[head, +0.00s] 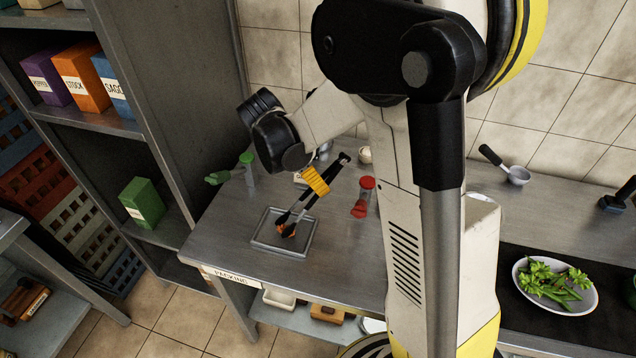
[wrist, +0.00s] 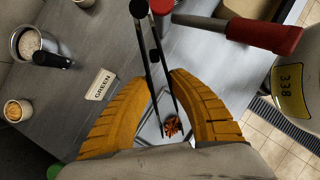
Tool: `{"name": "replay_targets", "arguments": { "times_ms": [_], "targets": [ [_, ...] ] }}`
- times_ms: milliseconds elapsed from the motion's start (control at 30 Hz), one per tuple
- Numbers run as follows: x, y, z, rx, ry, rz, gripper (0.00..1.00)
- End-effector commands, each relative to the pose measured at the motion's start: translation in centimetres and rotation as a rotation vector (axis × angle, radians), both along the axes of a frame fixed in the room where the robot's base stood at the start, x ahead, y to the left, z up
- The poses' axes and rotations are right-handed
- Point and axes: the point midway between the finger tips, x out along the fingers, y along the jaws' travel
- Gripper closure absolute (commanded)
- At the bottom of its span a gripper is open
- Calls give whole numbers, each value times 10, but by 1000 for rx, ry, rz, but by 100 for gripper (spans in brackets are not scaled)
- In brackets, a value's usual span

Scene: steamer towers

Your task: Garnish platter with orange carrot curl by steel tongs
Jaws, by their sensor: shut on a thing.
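My gripper (head: 318,182), with ribbed yellow fingers, is shut on the steel tongs (head: 303,205), which have dark ends. It also shows in the wrist view (wrist: 152,80), with the tongs (wrist: 152,72) between its fingers. The tongs slant down to a shallow metal tray (head: 262,240) on the steel counter. The orange carrot curl (head: 289,231) is at their tips over the tray; it shows in the wrist view too (wrist: 173,126). I cannot tell whether the tips pinch it or whether it touches the tray. The white oval platter (head: 585,304) at right holds green garnish.
A small pan (head: 518,175) lies at the back right. A shelf unit (head: 180,90) stands at left. My arm hides the middle of the counter.

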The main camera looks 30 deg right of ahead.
Motion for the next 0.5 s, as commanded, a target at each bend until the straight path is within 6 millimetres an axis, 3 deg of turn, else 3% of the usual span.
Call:
{"name": "replay_targets", "arguments": {
  "times_ms": [500],
  "targets": [
    [0,0,40,0,0,0,92]
  ]
}}
